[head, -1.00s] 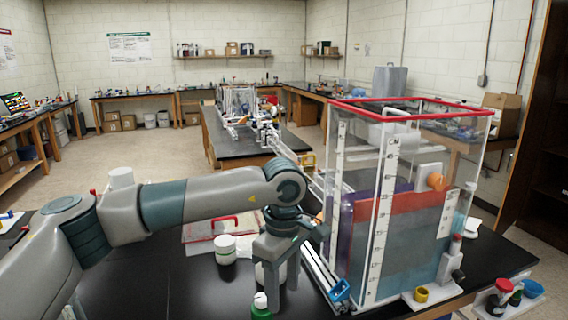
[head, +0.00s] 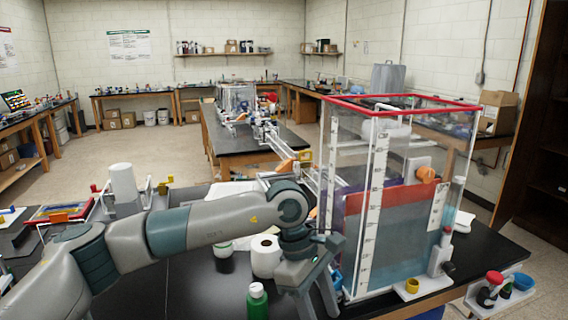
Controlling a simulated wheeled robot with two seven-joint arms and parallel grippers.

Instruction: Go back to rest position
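My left arm reaches in from the left, low over the black table (head: 200,290). My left gripper (head: 318,300) hangs down at its end, in front of the clear tank (head: 400,190). Its two fingers are apart, with no object seen between them; the tips run near the bottom edge of the picture. A white roll (head: 266,256) and a green bottle (head: 257,301) stand just left of the gripper. My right gripper is not in view.
The tall, red-rimmed tank fills the right of the table. A yellow ring (head: 412,286) sits at its foot. A rack with small bottles (head: 495,292) stands at the right. A white cylinder (head: 124,184) rises behind my arm.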

